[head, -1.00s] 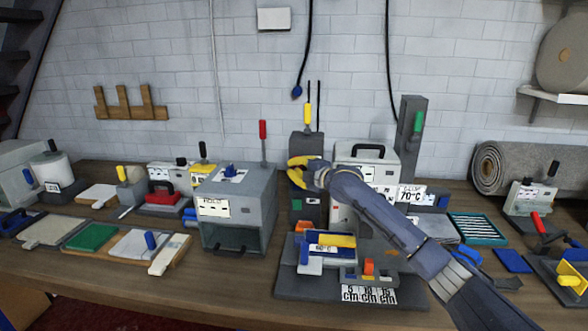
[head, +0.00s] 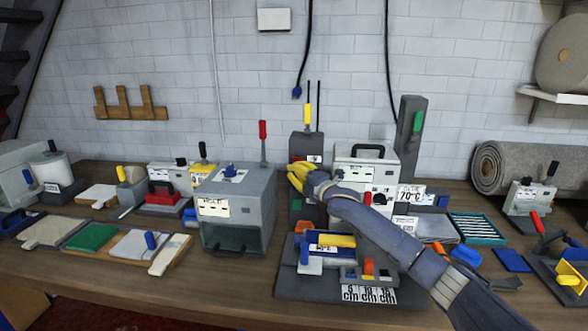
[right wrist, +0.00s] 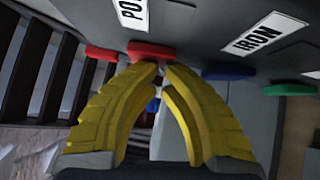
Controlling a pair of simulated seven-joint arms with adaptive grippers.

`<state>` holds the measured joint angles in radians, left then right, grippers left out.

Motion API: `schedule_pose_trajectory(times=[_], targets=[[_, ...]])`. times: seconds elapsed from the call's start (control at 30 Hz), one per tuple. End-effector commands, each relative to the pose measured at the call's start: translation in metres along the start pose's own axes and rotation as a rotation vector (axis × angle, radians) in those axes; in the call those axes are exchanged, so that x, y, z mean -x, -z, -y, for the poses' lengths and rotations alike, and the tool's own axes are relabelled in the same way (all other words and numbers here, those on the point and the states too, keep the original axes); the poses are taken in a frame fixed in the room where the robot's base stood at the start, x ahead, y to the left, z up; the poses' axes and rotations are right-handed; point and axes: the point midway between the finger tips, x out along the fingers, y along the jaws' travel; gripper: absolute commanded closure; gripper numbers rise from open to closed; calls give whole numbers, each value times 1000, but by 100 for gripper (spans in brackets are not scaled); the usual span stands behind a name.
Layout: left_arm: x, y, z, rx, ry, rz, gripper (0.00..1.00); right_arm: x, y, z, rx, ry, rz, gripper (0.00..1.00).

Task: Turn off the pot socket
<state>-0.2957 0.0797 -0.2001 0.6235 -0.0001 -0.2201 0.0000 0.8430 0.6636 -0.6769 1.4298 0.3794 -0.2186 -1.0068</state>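The dark grey socket box (head: 297,149) stands at the back of the bench, with a yellow-handled lever on top. In the right wrist view, a label starting "PO" (right wrist: 131,12) and an "IRON" label (right wrist: 264,33) sit on its grey face. A red switch (right wrist: 150,49) lies below the "PO" label. My right gripper (head: 293,178) is in front of the box. In the right wrist view its yellow fingertips (right wrist: 161,67) are drawn together just at the red switch and partly overlap it. I cannot tell whether they touch it. My left gripper is not in view.
Another red tab (right wrist: 101,53), a blue tab (right wrist: 217,73) and a green tab (right wrist: 289,89) flank the switch. A grey box with a red lever (head: 238,205) stands left; a white machine (head: 366,160) stands right. A dark-based fixture (head: 309,285) lies in front.

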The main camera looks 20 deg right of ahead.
Motion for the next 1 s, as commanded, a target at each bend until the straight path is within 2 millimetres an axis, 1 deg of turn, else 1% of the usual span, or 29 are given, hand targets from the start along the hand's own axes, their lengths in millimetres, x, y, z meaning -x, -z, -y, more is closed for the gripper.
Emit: schedule_pose_trajectory(times=[0.03, 0.3, 1.0], targets=[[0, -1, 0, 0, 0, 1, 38, 0, -3, 2, 1, 4, 5, 100], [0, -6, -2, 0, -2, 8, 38, 1, -4, 2, 1, 5, 7, 100], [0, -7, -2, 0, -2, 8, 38, 1, -5, 2, 1, 6, 8, 100]])
